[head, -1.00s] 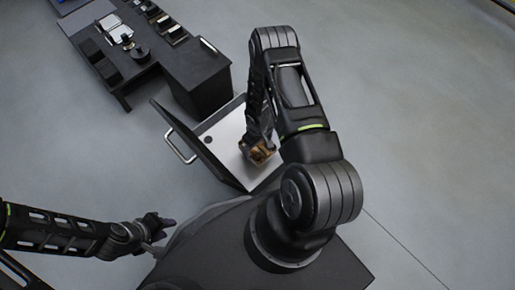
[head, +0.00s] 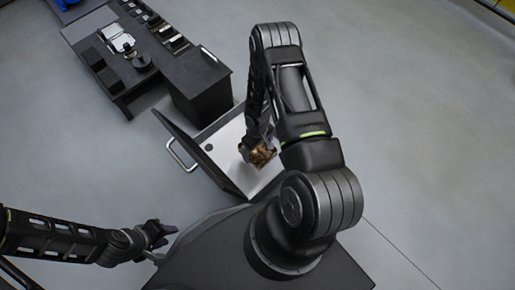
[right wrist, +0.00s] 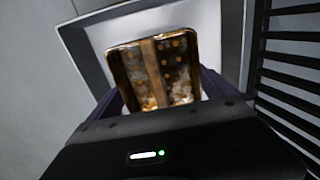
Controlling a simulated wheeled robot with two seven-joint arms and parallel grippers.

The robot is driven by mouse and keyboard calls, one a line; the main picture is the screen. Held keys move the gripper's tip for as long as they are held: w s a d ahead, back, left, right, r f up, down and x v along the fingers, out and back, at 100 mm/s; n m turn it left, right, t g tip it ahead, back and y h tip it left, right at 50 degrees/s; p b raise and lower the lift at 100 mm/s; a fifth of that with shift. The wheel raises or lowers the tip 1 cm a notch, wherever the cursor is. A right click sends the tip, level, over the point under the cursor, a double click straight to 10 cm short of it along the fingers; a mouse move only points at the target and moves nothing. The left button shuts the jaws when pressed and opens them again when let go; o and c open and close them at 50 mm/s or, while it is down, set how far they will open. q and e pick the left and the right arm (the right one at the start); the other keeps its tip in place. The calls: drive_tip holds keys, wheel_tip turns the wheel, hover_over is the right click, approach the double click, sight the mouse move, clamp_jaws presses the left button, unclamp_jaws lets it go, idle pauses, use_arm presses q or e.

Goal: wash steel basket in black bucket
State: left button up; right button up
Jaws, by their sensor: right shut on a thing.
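My right gripper (head: 254,143) is low over the pale inside of an open drawer. It is shut on a shiny brown-gold boxy thing with rows of holes, which looks like the steel basket (head: 263,155). In the right wrist view the basket (right wrist: 155,70) sits between the dark fingers, with pale patches near its lower part. I cannot tell whether it touches the drawer's floor. My left gripper (head: 163,232) is at the lower left, away from the drawer; its jaws are too small to read. I cannot make out a black bucket.
The open drawer (head: 222,138) has a dark front with a metal handle (head: 180,156) and a small dark disc inside. The grey floor around is clear.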

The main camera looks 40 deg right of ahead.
drive_tip(key=shift+r+p, duration=2.9)
drive_tip(key=shift+r, duration=1.15)
